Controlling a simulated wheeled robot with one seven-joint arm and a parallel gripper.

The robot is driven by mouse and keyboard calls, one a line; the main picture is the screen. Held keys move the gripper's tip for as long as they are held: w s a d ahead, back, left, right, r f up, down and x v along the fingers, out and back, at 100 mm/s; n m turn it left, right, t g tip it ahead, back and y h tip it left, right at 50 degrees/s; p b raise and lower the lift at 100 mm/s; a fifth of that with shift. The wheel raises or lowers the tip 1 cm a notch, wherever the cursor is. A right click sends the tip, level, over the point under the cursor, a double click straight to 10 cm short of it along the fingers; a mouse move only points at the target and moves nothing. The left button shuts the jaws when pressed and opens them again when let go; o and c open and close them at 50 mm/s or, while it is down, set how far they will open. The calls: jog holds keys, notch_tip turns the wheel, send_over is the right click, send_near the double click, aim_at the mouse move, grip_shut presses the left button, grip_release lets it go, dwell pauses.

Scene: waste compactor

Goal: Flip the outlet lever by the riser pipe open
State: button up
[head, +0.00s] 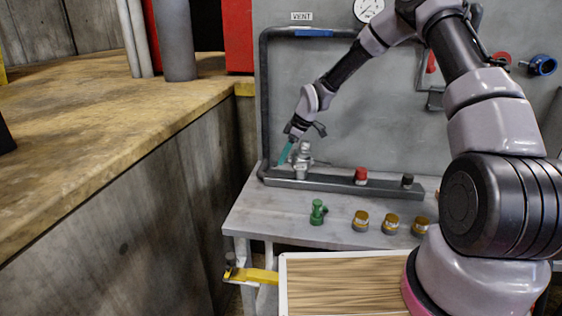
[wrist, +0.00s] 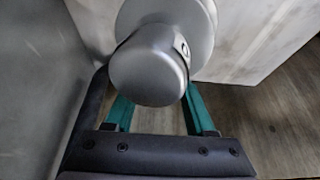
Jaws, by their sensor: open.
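A silver valve fitting (head: 302,160) stands on the dark manifold bar, close to the foot of the dark riser pipe (head: 264,105) at the panel's left edge. My gripper (head: 285,153) points downward between the pipe and the fitting, with a teal finger showing. In the wrist view, my gripper (wrist: 158,112) has its two teal fingers spread apart. A rounded silver cylinder (wrist: 150,70) covers the space between them; I cannot tell whether they touch it. No lever arm can be made out clearly at the fitting; it may be hidden.
The manifold bar (head: 335,188) carries a red knob (head: 361,176) and a black knob. A green fitting (head: 318,212) and several amber-topped knobs stand on the grey bench. A yellow handle (head: 258,275) juts out below. A wooden counter (head: 100,110) lies left.

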jog(key=v, duration=0.8)
